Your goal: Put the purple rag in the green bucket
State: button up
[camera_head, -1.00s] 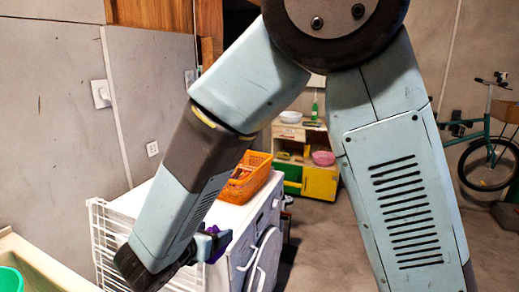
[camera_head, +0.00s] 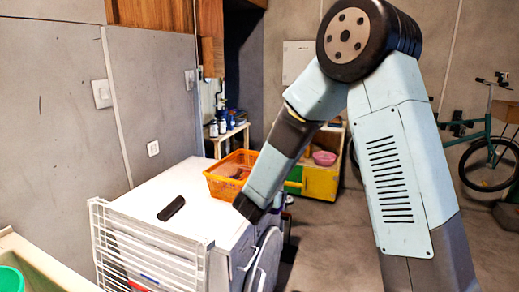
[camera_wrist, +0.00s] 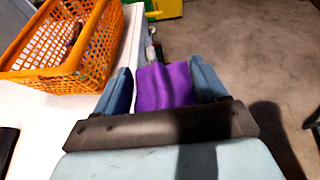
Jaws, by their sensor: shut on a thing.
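The purple rag (camera_wrist: 166,86) is between the two blue fingers of my gripper (camera_wrist: 163,82) in the wrist view, which is shut on it. In the head view the end of my arm is at the front right of the white machine top, beside the orange basket; the rag and fingers are hidden there. The green bucket (camera_head: 10,281) shows only partly at the bottom left corner of the head view, in a pale basin, far left of my gripper.
The orange basket (camera_head: 229,174) stands on the white machine (camera_head: 150,190) with a dark object (camera_head: 171,208) lying left of it. A white wire drying rack (camera_head: 150,255) is between the machine and the pale basin (camera_head: 45,265).

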jog(key=w+d+f, duration=0.2)
jog(key=w+d, duration=0.1)
jog(key=d, duration=0.6)
jog(key=w+d+f, duration=0.2)
jog(key=w+d, duration=0.2)
jog(key=d, duration=0.6)
jog(key=shift+w+f, duration=0.1)
